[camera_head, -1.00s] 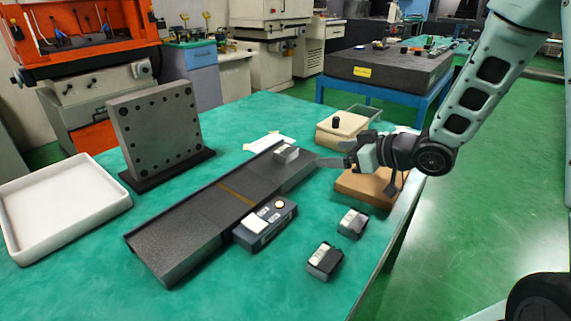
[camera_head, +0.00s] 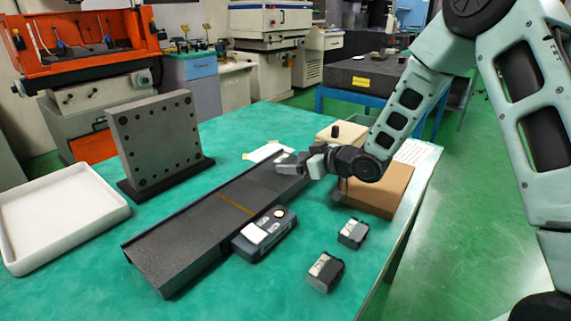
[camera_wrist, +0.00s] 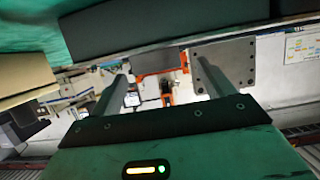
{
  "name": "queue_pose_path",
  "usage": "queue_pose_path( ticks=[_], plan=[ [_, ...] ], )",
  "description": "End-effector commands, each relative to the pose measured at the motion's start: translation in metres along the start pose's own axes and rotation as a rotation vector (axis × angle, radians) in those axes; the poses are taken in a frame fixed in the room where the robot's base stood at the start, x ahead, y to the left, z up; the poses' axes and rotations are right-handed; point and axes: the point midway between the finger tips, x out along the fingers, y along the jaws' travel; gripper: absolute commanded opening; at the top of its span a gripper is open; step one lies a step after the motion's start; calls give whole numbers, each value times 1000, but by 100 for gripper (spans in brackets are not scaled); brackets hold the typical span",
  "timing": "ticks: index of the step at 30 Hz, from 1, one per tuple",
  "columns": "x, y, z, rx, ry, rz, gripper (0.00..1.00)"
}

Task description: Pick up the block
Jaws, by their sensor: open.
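A small grey block (camera_head: 283,156) lies on the far right end of the long dark rail (camera_head: 224,211) in the head view. My gripper (camera_head: 288,163) reaches in from the right, its fingertips at this block and partly covering it. I cannot tell whether the block is between the fingers. Two other small dark blocks with light faces, one (camera_head: 352,233) and one nearer (camera_head: 325,271), sit on the green table. In the wrist view my gripper (camera_wrist: 163,78) has its two fingers apart, and no block is clearly visible between them.
A dark boxed device (camera_head: 265,236) stands against the rail's front side. A brown box (camera_head: 377,191) is beneath my wrist. A steel plate with holes (camera_head: 157,142) stands behind the rail, and a white tray (camera_head: 60,222) lies left.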

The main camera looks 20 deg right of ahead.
Motion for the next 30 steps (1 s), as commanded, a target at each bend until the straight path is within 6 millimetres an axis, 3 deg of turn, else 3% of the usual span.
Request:
queue_pose_path(
  ticks=[7, 17, 24, 26, 30],
  plan=[
    [36, 2, -1, 0, 0, -1, 80],
    [43, 3, -1, 1, -1, 0, 80],
    [43, 3, -1, 1, -1, 0, 14],
    [43, 3, -3, 0, 3, 0, 8],
    [43, 3, -3, -1, 3, 0, 8]
  ],
)
